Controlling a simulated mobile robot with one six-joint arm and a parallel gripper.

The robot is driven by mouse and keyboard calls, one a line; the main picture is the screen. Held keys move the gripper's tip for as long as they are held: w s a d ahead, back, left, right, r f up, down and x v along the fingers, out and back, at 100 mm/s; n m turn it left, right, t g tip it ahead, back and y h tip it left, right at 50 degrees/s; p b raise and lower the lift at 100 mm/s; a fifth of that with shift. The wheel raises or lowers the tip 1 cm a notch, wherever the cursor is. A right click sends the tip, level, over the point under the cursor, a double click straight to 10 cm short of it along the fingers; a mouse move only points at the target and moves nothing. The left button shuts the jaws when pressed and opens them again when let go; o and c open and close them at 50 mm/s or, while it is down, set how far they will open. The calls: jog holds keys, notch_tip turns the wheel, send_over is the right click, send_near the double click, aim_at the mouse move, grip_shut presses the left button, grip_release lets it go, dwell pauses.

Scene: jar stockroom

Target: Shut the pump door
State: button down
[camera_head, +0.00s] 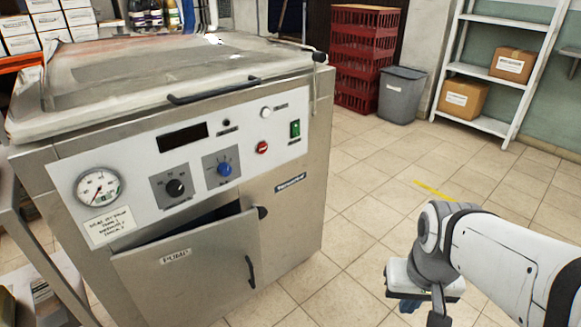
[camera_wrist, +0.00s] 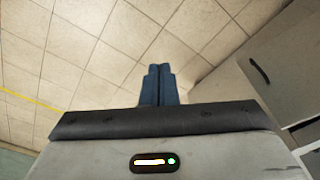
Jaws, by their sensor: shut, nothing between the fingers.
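The pump door (camera_head: 195,262) is a grey metal panel labelled PUMP, low on the front of the steel machine. It stands ajar, with a dark gap along its top edge. A dark handle (camera_head: 250,272) is on its right side, and a dark latch knob (camera_head: 262,212) sits on the machine by its upper right corner. The door also shows at the right of the wrist view (camera_wrist: 284,60), with its handle. My gripper (camera_wrist: 159,72) has its blue fingers together and empty, over bare floor. In the head view it is mostly hidden under my arm, right of the door and apart from it.
The machine (camera_head: 300,190) has a lid, gauge and knobs above the door. A grey bin (camera_head: 402,95), red crates (camera_head: 364,60) and a shelf with boxes (camera_head: 465,97) stand at the back. Tiled floor between machine and arm is clear.

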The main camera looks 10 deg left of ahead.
jog(key=w+a+f+n+t+y+p, duration=0.1)
jog(key=w+a+f+t+p, duration=0.15)
jog(key=w, duration=0.65)
jog(key=w+a+f+n+t+p, duration=0.1)
jog(key=w+a+f+n+t, duration=0.2)
jog(key=w, duration=0.6)
jog(key=n+t+y+p, duration=0.3)
jog(key=t+y+p, duration=0.5)
jog(key=y, duration=0.2)
send_near(254, 222)
jog(key=x, duration=0.7)
jog(key=shift+r, duration=0.1)
jog(key=shift+n+g, duration=0.25)
jog(key=shift+n, duration=0.05)
